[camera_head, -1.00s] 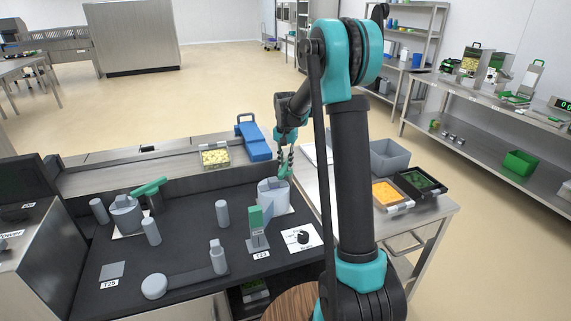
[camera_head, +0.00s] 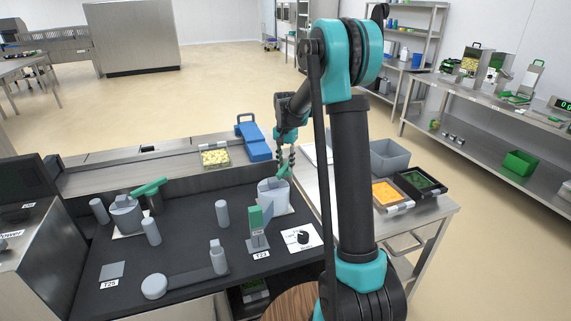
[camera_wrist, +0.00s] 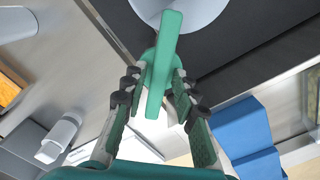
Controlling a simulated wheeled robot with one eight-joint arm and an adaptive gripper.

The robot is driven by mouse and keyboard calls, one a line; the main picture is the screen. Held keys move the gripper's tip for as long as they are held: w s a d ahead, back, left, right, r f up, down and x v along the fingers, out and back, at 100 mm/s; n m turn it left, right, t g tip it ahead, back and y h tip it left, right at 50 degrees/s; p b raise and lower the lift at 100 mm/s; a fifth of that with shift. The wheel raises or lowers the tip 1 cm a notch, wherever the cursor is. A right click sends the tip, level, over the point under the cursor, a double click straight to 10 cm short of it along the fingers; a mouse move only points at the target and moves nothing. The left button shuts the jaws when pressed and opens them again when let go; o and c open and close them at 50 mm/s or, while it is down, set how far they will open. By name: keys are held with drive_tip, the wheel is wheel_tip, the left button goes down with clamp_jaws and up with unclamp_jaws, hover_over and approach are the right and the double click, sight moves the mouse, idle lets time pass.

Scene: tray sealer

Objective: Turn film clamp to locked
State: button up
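A grey round post (camera_head: 272,192) with a green lever handle (camera_head: 283,171) stands at the back right of the dark worktop. It looks like the film clamp; no label on it is readable. My gripper (camera_head: 286,163) is over the handle, pointing down. In the wrist view the green handle (camera_wrist: 160,70) lies between the two fingers of my gripper (camera_wrist: 157,82), with the grey post (camera_wrist: 185,8) beyond it. The fingers stand apart on either side of the handle and look open; contact at the tips is unclear.
A similar post with a green handle (camera_head: 150,187) stands at the left. An upright green-topped lever (camera_head: 256,222) and a black knob (camera_head: 302,237) are in front. A blue item (camera_head: 254,140) lies behind. Trays (camera_head: 390,195) sit on the side table at the right.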

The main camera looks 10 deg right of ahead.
sight(285, 166)
drive_tip(key=shift+o, duration=0.5)
wheel_tip(285, 166, up, 12)
idle(0.3)
drive_tip(key=s+d+f+n+t, duration=0.1)
drive_tip(key=s+f, duration=0.4)
drive_tip(key=s, duration=0.6)
drive_tip(key=s+d+f+n+t, duration=0.1)
drive_tip(key=s+f, duration=0.4)
drive_tip(key=s, duration=0.6)
drive_tip(key=s+d+f+n+t, duration=0.2)
drive_tip(key=s+f+n, duration=0.3)
drive_tip(key=s, duration=0.6)
drive_tip(key=shift+s+d+f, duration=0.25)
drive_tip(key=shift+s+d, duration=0.1)
drive_tip(key=shift+d, duration=0.25)
